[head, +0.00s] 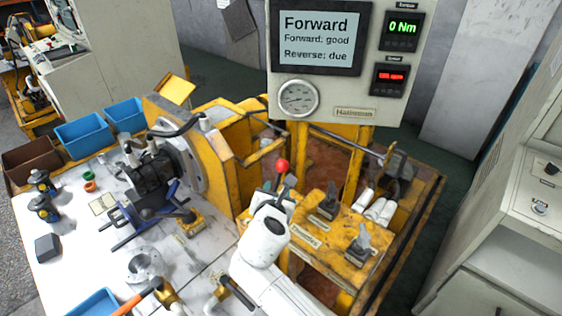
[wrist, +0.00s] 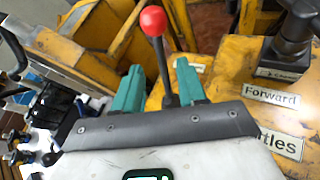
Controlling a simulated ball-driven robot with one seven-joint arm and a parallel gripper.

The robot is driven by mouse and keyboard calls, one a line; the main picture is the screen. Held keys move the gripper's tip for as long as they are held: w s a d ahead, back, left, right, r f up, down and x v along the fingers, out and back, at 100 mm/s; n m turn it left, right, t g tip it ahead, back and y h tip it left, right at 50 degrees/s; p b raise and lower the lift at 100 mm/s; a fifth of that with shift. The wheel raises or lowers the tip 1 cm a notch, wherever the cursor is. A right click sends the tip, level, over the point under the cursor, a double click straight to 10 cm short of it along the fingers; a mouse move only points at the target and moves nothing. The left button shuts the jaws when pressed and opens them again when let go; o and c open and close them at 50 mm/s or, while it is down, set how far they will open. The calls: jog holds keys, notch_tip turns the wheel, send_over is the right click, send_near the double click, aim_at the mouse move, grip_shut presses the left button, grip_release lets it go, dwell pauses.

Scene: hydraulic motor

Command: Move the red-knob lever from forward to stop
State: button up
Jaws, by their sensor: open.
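The red-knob lever shows its red ball (head: 282,166) in the head view, just beyond my gripper (head: 275,192). In the wrist view the red knob (wrist: 153,21) stands on a dark rod that runs down between the two green fingers of my gripper (wrist: 160,80). My gripper is open, with one finger on each side of the rod. I cannot tell whether either finger touches it. The lever's base is hidden behind my gripper. A "Forward" label (wrist: 272,95) is on the yellow panel to the right. The display (head: 316,38) reads "Forward", "Forward: good" and "Reverse: due".
Two other black levers (head: 328,205) (head: 361,243) stand on the yellow panel to the right of my gripper. A yellow machine frame (head: 225,150) rises behind and left. A white workbench (head: 75,235) with tools and parts lies at left. A grey cabinet (head: 500,220) stands at right.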

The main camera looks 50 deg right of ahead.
aim_at(279, 177)
jog(key=x, duration=1.1)
jog(key=shift+w+d+r, duration=0.1)
jog(key=shift+w+d, duration=0.2)
jog(key=shift+d, duration=0.1)
jog(key=shift+c, duration=0.3)
grip_shut()
